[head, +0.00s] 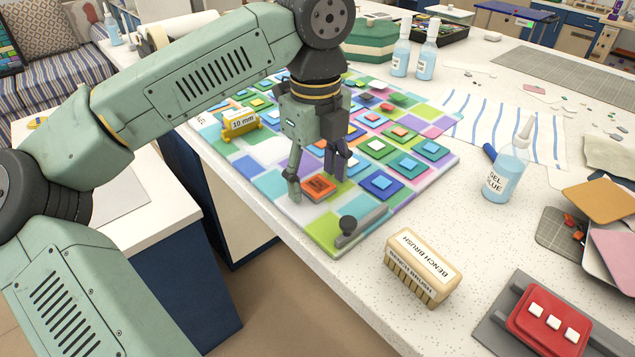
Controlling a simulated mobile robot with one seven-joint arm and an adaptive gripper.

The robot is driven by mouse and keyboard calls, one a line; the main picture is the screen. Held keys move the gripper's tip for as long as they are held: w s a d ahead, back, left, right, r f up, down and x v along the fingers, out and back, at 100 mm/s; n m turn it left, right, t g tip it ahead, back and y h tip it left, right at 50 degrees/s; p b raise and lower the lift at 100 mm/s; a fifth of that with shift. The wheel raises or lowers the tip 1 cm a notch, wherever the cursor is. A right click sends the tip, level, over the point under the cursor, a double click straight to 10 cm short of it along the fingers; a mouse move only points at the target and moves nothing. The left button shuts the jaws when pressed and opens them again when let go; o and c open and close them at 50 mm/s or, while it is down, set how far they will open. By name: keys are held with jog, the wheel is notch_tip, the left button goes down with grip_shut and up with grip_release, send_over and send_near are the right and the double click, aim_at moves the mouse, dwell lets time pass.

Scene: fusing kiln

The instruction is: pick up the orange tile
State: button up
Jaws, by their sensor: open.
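The orange tile (320,189) lies flat near the front edge of the patterned glass panel (325,232), with dark markings on its top. My gripper (313,182) points down over it, open and empty. One finger is at the tile's left side and the other is behind its right side, partly in shadow. The fingertips look close to panel height. I cannot tell whether either finger touches the tile.
Several stacked coloured tiles, such as a blue one (380,186), stand right of and behind the gripper. A yellow 10 mm block (240,124), bench brush (420,266) and glue bottle (507,172) are nearby.

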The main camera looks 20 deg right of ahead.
jog(key=shift+f, duration=0.1)
jog(key=c, duration=1.2)
